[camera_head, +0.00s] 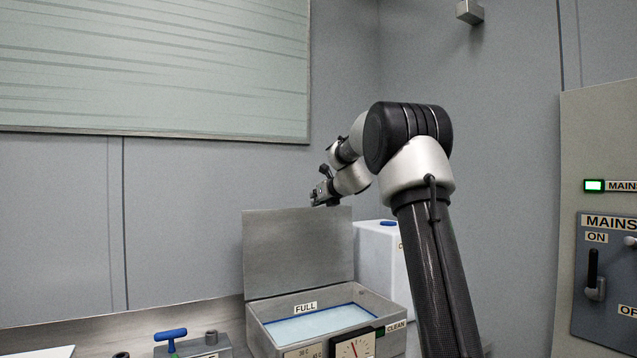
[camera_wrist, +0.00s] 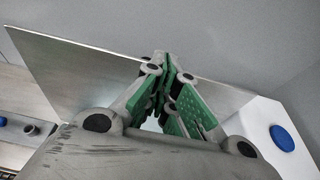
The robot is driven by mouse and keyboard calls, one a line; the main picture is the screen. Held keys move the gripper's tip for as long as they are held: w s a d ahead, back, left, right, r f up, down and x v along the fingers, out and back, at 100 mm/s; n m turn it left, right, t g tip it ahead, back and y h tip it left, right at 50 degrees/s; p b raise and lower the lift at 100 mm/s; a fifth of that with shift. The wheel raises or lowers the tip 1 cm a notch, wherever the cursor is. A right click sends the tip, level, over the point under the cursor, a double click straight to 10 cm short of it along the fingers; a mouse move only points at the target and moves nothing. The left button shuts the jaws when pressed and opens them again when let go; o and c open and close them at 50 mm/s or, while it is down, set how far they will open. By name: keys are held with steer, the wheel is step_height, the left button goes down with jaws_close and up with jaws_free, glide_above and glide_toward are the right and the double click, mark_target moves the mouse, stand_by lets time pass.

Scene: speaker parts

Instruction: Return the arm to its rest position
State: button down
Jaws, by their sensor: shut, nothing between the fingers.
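My arm (camera_head: 438,270) rises from the lower right of the head view and bends left at a black elbow joint. My gripper (camera_head: 320,198) is at its left end, in the air in front of the top edge of a raised metal lid (camera_head: 300,245). In the wrist view, my gripper (camera_wrist: 166,68) has its green-padded fingers drawn together, with nothing held. The lid also shows behind the fingers there (camera_wrist: 75,70). The fingertips are small and dark in the head view.
Below is an open metal tank (camera_head: 262,335) marked FULL, holding pale blue liquid, with a dial gauge (camera_head: 354,346) in front. A white container (camera_head: 375,255) with a blue cap stands behind right. A blue-handled valve (camera_head: 171,335) is left; a MAINS panel (camera_head: 600,250) is right.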

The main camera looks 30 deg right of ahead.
step_height(320, 180, up, 6)
steer(key=s, duration=0.1)
steer(key=s+a+f+n+g+y, duration=0.1)
steer(key=s+f+n+g, duration=0.2)
steer(key=s+f+n, duration=0.4)
steer(key=s+a+f+n+g, duration=0.2)
steer(key=s+f+n+g, duration=0.15)
steer(key=f+n, duration=0.5)
steer(key=s+a+f+n+g, duration=0.1)
steer(key=s+n, duration=0.5)
steer(key=s, duration=0.8)
steer(key=s+a+f+n+g+h, duration=0.1)
steer(key=s+a+f+n, duration=0.3)
steer(key=s, duration=1)
steer(key=s+a+f+n+g, duration=0.2)
steer(key=s+a+f+n, duration=0.1)
steer(key=s+n, duration=0.7)
steer(key=shift+s+a+f+h, duration=0.3)
steer(key=shift+s+f, duration=0.3)
steer(key=shift+s, duration=1.6)
